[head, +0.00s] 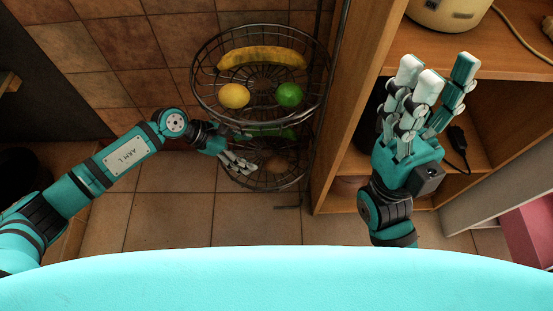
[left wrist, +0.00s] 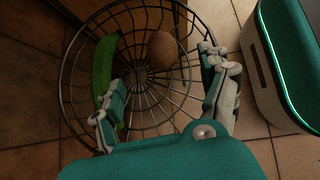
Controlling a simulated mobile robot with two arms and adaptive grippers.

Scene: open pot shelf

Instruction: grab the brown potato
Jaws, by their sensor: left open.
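The brown potato (left wrist: 162,50) lies in the lower wire basket (left wrist: 72,75) in the left wrist view. In the head view, a dim brown shape in that basket looks like the potato (head: 277,165), partly hidden by the upper tier. My left gripper (head: 238,160) reaches in at the left side of the lower basket. In the left wrist view its fingers (left wrist: 160,88) are spread apart and empty, with the potato beyond them, apart from both. My right gripper (head: 432,85) is raised in front of the wooden shelf, fingers extended and apart, holding nothing visible.
A long green vegetable (left wrist: 104,70) lies left of the potato in the same basket. The upper basket (head: 200,100) holds a banana (head: 262,58), a lemon (head: 234,95) and a lime (head: 289,95). The wooden shelf (head: 365,80) stands to the right. Tiled floor is clear in front.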

